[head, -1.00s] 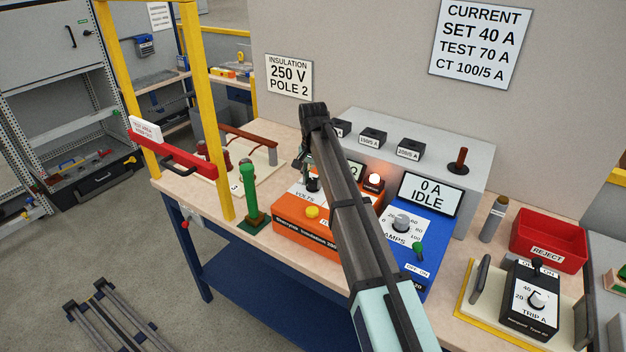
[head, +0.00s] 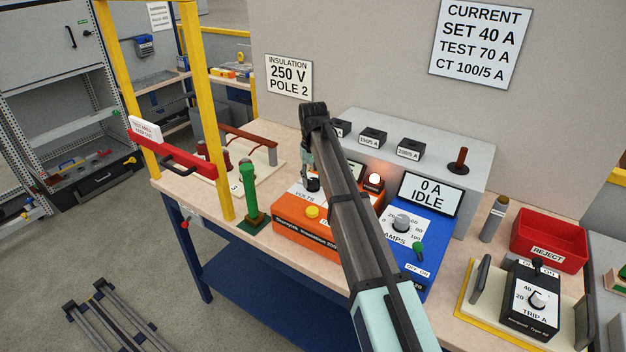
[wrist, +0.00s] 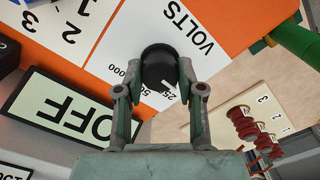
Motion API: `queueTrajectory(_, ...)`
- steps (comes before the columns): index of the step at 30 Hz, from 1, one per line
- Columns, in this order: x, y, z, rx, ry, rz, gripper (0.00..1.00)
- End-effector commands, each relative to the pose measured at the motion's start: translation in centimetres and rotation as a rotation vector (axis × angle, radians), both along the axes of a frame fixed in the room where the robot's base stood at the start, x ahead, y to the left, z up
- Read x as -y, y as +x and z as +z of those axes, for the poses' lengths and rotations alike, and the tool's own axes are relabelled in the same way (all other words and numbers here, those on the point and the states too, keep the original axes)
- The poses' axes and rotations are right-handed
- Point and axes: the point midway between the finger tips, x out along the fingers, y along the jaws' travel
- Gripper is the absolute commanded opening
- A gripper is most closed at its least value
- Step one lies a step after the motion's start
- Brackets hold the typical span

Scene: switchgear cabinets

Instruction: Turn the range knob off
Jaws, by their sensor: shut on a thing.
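The orange insulation tester (head: 300,222) stands on the bench, with a black range knob (head: 313,185) on its white VOLTS panel. In the wrist view the round knob (wrist: 158,66) sits between the fingertips of my gripper (wrist: 157,84), which is shut on it from both sides. Scale marks 250, 50 and 1000 show partly around the knob; its pointer is mostly hidden. The tester's display (wrist: 70,112) reads OFF in the wrist view. In the head view my gripper (head: 308,174) points down at the knob, and my arm covers much of the tester.
A yellow button (head: 312,212) is in front of the knob. A blue current set (head: 405,240) reading 0 A IDLE stands to the right, near a lit lamp (head: 374,181). A green post (head: 249,190) and yellow frame (head: 207,110) stand left.

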Motion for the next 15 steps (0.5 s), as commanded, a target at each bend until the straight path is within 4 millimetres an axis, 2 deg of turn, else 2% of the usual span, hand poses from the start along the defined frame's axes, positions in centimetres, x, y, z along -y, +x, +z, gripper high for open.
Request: queueTrajectory(15,0.03,-0.07,-0.13,-0.002,-0.001,0.039,0.03)
